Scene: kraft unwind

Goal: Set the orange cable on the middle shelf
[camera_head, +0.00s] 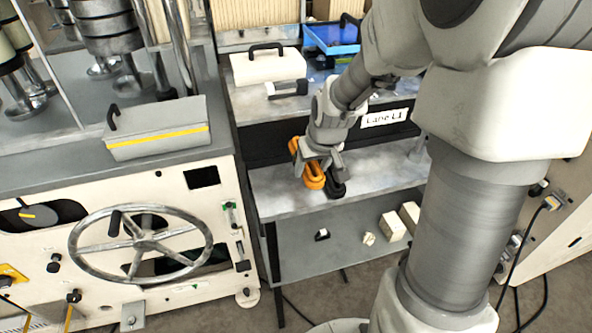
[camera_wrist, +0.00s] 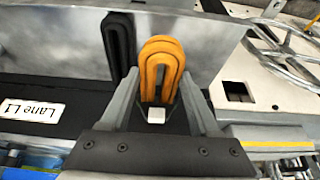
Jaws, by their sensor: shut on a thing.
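The orange cable (camera_head: 314,174) is a looped coil between the fingers of my gripper (camera_head: 319,168). In the wrist view the orange cable (camera_wrist: 160,66) stands out past the fingertips of my gripper (camera_wrist: 158,100), which is shut on it. The cable is over the middle shelf (camera_head: 275,190), a grey metal surface under the Lane L1 label; I cannot tell whether it touches the shelf. A black cable coil (camera_head: 336,186) is right beside it, also seen in the wrist view (camera_wrist: 119,45).
The top shelf holds a white case (camera_head: 268,67) and a blue bin (camera_head: 331,38). The lower shelf (camera_head: 345,255) holds cream blocks (camera_head: 392,226) and small items. A machine with a handwheel (camera_head: 140,243) stands at left. The middle shelf is bare left of the cable.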

